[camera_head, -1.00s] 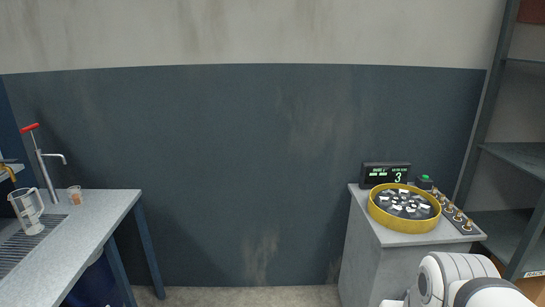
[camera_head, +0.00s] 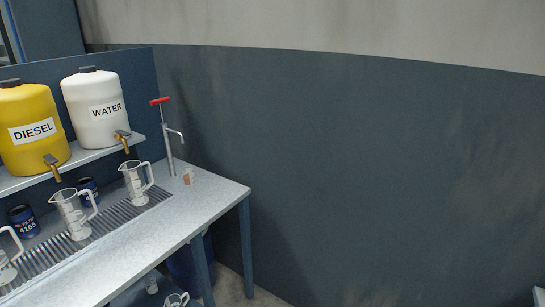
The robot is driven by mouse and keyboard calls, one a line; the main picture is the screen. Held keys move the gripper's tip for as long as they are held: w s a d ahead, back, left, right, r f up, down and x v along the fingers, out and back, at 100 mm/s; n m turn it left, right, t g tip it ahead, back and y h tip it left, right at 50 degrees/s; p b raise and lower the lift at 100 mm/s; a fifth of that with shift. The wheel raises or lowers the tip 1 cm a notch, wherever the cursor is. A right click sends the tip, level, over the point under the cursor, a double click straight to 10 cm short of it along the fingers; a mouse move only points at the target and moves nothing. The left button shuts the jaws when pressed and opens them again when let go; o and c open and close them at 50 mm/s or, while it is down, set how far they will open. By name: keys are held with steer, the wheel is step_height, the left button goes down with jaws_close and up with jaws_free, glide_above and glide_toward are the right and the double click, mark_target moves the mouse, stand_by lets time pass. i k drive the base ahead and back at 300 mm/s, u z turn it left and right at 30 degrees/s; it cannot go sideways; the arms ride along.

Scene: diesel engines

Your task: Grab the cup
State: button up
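A small clear cup (camera_head: 187,176) with orange-brown markings or contents stands upright on the grey worktop (camera_head: 222,189), near its back right end beside the hand pump. Clear jugs with handles stand along the slatted drain: one jug (camera_head: 136,184) under the white tank's tap, another jug (camera_head: 74,214) to its left, and a third jug (camera_head: 6,262) cut off by the left edge. My gripper is not in view.
A yellow DIESEL tank (camera_head: 33,128) and a white WATER tank (camera_head: 95,108) sit on a shelf above the worktop. A red-handled pump (camera_head: 168,140) rises behind the cup. Dark blue cans (camera_head: 23,221) stand at the back. The worktop's right end is mostly clear.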

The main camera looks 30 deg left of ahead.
mark_target(188, 176)
steer(key=u, duration=0.5)
steer(key=i, duration=1.45)
steer(key=u, duration=1.55)
steer(key=i, duration=1.2)
steer(key=u, duration=0.6)
steer(key=i, duration=0.5)
steer(key=z, duration=0.05)
